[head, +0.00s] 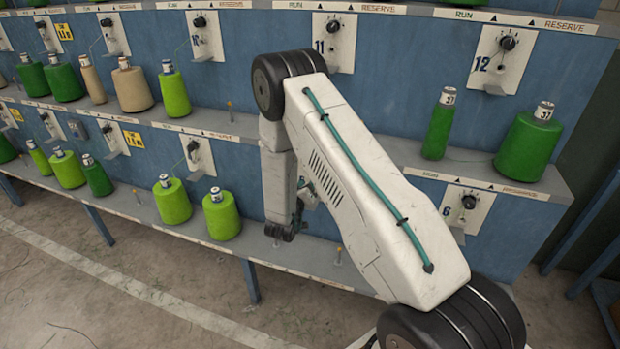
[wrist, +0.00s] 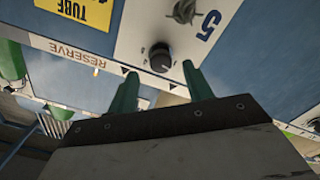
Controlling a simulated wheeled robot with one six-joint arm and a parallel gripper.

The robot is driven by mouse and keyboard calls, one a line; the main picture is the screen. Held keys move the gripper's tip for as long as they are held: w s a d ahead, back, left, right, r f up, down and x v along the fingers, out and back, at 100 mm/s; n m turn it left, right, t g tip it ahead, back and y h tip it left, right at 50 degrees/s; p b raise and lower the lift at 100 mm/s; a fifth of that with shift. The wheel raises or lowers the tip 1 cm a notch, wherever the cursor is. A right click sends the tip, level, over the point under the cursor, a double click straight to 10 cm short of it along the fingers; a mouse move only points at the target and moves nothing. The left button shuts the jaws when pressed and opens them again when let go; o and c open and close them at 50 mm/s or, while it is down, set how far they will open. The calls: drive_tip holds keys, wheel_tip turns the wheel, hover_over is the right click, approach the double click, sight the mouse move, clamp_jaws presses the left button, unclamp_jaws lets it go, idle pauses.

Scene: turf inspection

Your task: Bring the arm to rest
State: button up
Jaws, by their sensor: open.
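My arm (head: 375,190) rises from the lower right of the head view, bends at a dark elbow and drops in front of the blue rack. Its wrist (head: 285,230) hangs near the lower shelf; the jaws cannot be made out there. In the wrist view my gripper (wrist: 158,72) has two green fingers spread apart with nothing between them. Beyond the fingertips, a dark knob (wrist: 161,57) shows on the white panel numbered 5 (wrist: 130,22). I cannot tell how far the fingers are from it.
The blue rack (head: 400,100) carries green and tan yarn cones on two shelves. Two lime cones (head: 222,214) stand left of my wrist. Green packages (head: 528,145) stand on the right of the upper shelf. Open floor (head: 60,270) lies in front.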

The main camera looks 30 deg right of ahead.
drive_tip(key=shift+v, duration=1.2)
